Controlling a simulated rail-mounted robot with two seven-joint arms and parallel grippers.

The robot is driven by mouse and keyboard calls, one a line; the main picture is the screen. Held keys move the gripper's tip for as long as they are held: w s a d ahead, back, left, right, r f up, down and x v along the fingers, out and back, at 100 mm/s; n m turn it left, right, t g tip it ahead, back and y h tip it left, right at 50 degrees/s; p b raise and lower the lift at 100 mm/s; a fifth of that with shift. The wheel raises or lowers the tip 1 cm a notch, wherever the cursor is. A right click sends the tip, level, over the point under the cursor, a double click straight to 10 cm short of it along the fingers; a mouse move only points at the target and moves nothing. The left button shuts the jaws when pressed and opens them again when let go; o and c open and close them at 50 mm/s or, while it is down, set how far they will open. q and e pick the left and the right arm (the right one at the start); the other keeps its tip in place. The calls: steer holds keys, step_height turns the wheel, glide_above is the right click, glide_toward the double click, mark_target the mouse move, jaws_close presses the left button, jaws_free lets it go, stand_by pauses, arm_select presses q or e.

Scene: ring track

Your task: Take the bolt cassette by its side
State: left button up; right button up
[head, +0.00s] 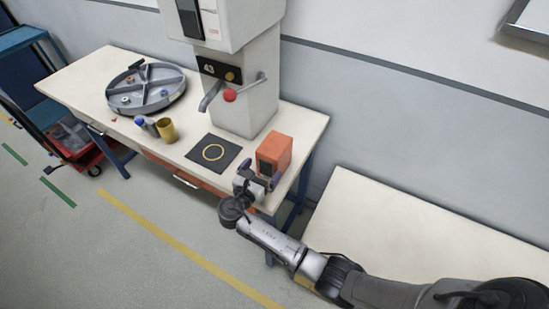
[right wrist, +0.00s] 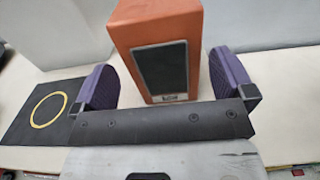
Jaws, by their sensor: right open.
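The bolt cassette, an orange box with a dark front panel (head: 276,150), stands upright near the right end of the workbench. In the right wrist view the cassette (right wrist: 130,36) fills the upper middle. My right gripper (head: 260,179) is at the near side of the cassette, at the bench's front edge. It is open, with its purple-padded fingers (right wrist: 168,82) to the left and right of the cassette as pictured. I see no clear contact, and how far the fingers reach along its sides is hard to tell. My left gripper is not in view.
A dark mat with a yellow ring (head: 212,153) lies left of the cassette. A grey machine with a red knob (head: 245,90) stands behind. A brass cup (head: 167,131) and a round divided tray (head: 146,89) are farther left. An empty pale table (head: 400,220) is at right.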

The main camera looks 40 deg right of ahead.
steer(key=shift+b+x, duration=0.5)
steer(key=shift+x, duration=2.75)
steer(key=shift+s, duration=0.1)
steer(key=shift+a, duration=0.1)
steer(key=c, duration=1.2)
